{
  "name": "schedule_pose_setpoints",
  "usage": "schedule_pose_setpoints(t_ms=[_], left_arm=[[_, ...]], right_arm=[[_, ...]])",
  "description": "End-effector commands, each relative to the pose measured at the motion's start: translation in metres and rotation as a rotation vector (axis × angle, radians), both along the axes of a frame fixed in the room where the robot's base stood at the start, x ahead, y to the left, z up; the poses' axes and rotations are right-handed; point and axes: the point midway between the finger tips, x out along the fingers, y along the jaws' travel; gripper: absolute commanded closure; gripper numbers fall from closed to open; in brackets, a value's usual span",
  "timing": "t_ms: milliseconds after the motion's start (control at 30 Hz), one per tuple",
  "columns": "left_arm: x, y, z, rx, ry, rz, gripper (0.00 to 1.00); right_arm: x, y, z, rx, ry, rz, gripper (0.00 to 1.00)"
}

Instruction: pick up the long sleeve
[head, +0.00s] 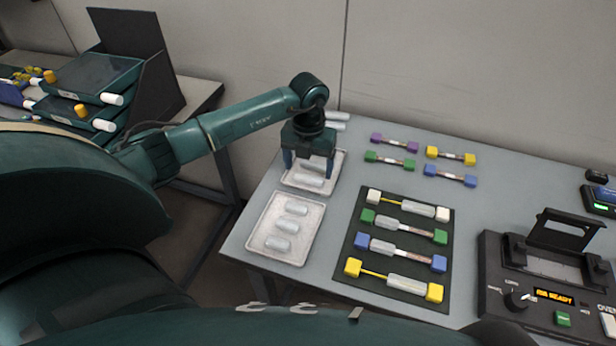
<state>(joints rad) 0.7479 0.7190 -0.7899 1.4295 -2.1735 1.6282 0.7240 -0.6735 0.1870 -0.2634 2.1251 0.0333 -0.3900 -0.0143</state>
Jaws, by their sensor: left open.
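My left gripper (309,167) points down over the far tray (288,184) with its jaws open. Pale silvery sleeves lie in that tray; a sleeve (311,181) shows just in front of the fingers and another (313,165) shows between them. Part of the tray is hidden behind the gripper. I cannot tell for sure which tray holds the long sleeve. I cannot tell whether the fingers touch a sleeve. My right gripper is not in view.
A dark mat (362,222) to the right holds several colour-ended fibre pieces. More coloured pieces, one with yellow ends (451,156), lie behind it. A splicer (500,262) stands at the right. Two pale cylinders (337,116) lie behind my gripper. A side table (200,92) is at left.

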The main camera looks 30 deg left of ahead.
Motion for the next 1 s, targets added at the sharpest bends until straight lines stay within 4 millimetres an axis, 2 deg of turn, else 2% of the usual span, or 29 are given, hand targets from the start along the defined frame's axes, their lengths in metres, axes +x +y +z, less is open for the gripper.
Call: schedule_pose_setpoints(t_ms=[167,433,833,1000], left_arm=[[0.0,0.0,-0.021,-0.001,0.002,0.0,0.21],[0.0,0.0,-0.024,-0.001,0.0,-0.001,0.21],[0.0,0.0,-0.023,-0.001,0.0,-0.001,0.54],[0.0,0.0,-0.023,-0.001,0.0,-0.001,0.54]], right_arm=[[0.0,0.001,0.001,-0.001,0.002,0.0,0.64],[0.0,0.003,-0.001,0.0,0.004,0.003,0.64],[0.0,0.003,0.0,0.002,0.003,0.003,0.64],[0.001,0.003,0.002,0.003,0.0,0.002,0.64]])
